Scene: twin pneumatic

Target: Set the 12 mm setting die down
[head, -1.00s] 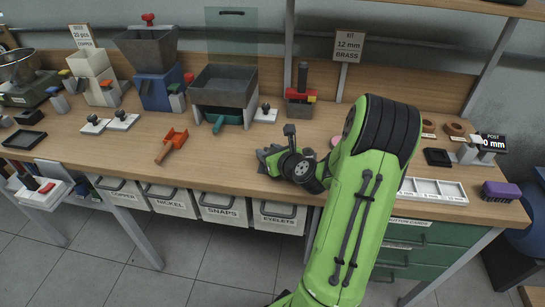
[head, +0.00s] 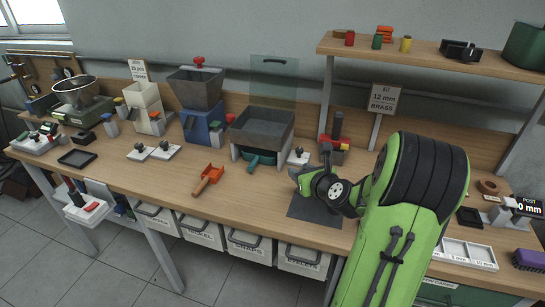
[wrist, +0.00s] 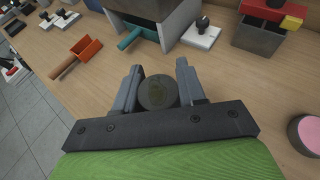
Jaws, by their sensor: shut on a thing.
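The 12 mm setting die shows in the wrist view as a dark grey round piece (wrist: 158,92) with a faint mark on its top. My gripper (wrist: 157,85) has one finger on each side of it and is shut on it. In the head view my gripper (head: 306,179) is over the front part of the bench, right of the orange scoop. The die cannot be made out there. I cannot tell whether its underside touches anything.
A dark square patch (head: 312,212), perhaps a mat, shows beneath my gripper. An orange scoop (head: 208,178) lies to the left. A grey hopper bin (head: 262,128) and a red-and-black press (head: 336,142) stand behind. A white tray (head: 465,253) is at right. Wood between scoop and gripper is clear.

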